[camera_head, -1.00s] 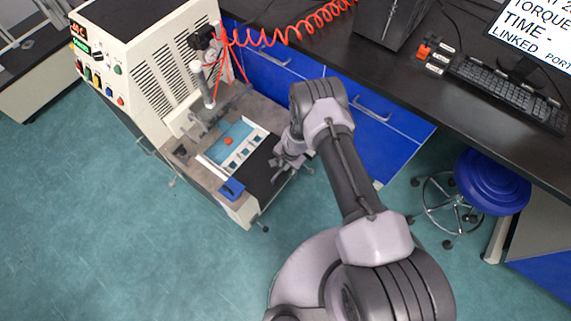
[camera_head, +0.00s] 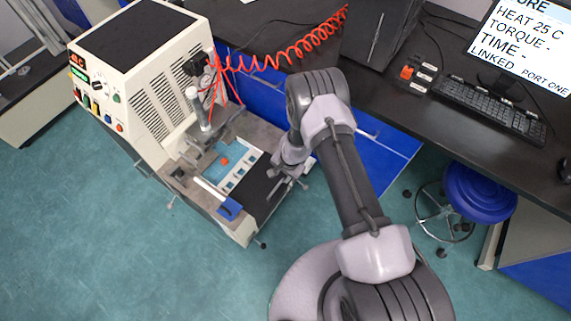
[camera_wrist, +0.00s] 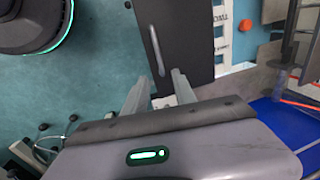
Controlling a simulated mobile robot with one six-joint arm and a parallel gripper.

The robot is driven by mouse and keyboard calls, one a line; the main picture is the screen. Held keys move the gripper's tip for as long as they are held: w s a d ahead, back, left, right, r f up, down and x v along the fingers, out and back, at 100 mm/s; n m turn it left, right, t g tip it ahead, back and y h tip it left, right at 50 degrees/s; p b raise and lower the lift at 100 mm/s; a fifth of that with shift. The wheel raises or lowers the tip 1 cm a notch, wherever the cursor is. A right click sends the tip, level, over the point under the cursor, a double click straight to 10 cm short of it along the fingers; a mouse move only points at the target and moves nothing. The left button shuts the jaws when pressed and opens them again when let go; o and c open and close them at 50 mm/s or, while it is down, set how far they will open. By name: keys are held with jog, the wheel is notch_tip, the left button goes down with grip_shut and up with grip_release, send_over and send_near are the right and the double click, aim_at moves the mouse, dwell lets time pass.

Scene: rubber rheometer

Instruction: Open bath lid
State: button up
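The bath lid, a flat black panel (camera_head: 258,189), lies closed on the front right of the machine's deck. In the wrist view the dark lid (camera_wrist: 185,35) carries a slim grey bar handle (camera_wrist: 156,50). My gripper (camera_head: 277,184) is over the lid's right side in the head view. In the wrist view my gripper (camera_wrist: 162,80) has its two fingers apart with nothing between them. The near end of the handle appears close to the fingertips. I cannot tell their height above it. My arm hides part of the deck's right side.
The cream machine (camera_head: 150,75) stands behind the deck. A red coiled hose (camera_head: 290,50) hangs behind. A bench with blue drawers (camera_head: 365,150) and a blue stool (camera_head: 482,190) are at right.

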notch_tip(320, 180, up, 8)
jog(key=s+d+p, duration=0.1)
dwell(0.4)
notch_tip(320, 180, up, 34)
jog(key=n+t+y+b, duration=0.1)
jog(key=n+t+y, duration=0.1)
jog(key=t, duration=0.1)
jog(key=s+d+r, duration=0.2)
jog(key=s+r, duration=0.2)
jog(key=s, duration=0.3)
jog(key=s+d+r+t+h+b, duration=0.1)
jog(key=s+d+r, duration=0.1)
jog(key=s, duration=0.6)
jog(key=s+d+r+n, duration=0.1)
jog(key=s+d+r, duration=0.2)
jog(key=s+r, duration=0.2)
jog(key=s, duration=0.2)
jog(key=shift+s+r+h+b, duration=0.3)
jog(key=shift+h, duration=0.1)
